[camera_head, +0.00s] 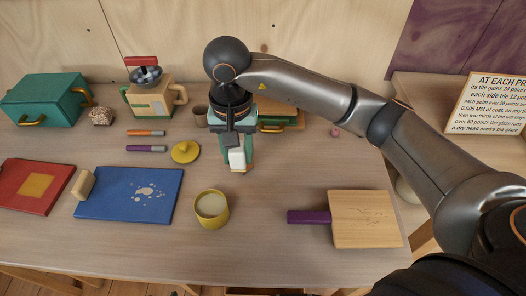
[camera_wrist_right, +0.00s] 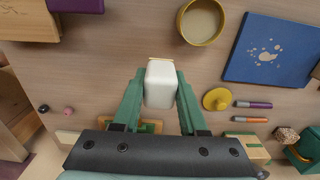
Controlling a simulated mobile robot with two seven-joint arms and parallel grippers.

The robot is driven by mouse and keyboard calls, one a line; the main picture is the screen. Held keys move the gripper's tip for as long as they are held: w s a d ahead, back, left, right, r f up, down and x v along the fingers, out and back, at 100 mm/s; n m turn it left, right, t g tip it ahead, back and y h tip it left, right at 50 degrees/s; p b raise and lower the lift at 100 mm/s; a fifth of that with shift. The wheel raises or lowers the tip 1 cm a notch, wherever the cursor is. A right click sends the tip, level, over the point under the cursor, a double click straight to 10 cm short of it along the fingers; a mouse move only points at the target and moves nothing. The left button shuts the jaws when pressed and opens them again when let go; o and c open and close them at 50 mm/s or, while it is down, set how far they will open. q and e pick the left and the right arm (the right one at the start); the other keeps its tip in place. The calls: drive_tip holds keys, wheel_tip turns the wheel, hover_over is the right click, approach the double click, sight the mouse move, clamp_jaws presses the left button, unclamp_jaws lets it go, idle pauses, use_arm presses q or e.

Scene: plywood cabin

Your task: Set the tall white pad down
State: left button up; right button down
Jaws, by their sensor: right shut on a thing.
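The tall white pad (camera_head: 237,160) is upright between the fingers of my right gripper (camera_head: 236,158). It also shows in the right wrist view (camera_wrist_right: 160,84), where the two green fingers (camera_wrist_right: 160,100) close on its sides. A thin tan edge shows at the pad's far end. The pad is over the wooden table (camera_head: 265,240), behind the yellow cup. I cannot tell whether its lower end touches the table. My left gripper is not in view.
A yellow cup (camera_head: 211,209) with pale contents, a yellow lid (camera_head: 186,152) and a blue board (camera_head: 128,196) are nearby. A wooden board with a purple handle (camera_head: 365,219) lies at the right. A green-and-tan box (camera_head: 281,121) is behind the gripper. Bare table lies between cup and wooden board.

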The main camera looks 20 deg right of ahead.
drive_tip(key=w+d+f, duration=0.2)
drive_tip(key=d+f, duration=0.1)
drive_tip(key=d, duration=0.4)
approach(275, 166)
drive_tip(key=shift+s+a+f+p, duration=0.35)
drive_tip(key=shift+a+f+p, duration=0.1)
drive_tip(key=shift+a, duration=0.25)
drive_tip(key=shift+w+d+f, duration=0.15)
drive_tip(key=shift+d+f, duration=0.2)
drive_tip(key=shift+f, duration=0.15)
drive_tip(key=shift+w+d+f, duration=0.1)
drive_tip(key=shift+d+f, duration=0.1)
drive_tip(key=shift+f, duration=0.8)
drive_tip(key=shift+w+d+f, duration=0.1)
drive_tip(key=shift+d+f, duration=0.05)
drive_tip(key=shift+f, duration=0.8)
drive_tip(key=shift+f, duration=0.15)
drive_tip(key=shift+c, duration=2.2)
unclamp_jaws()
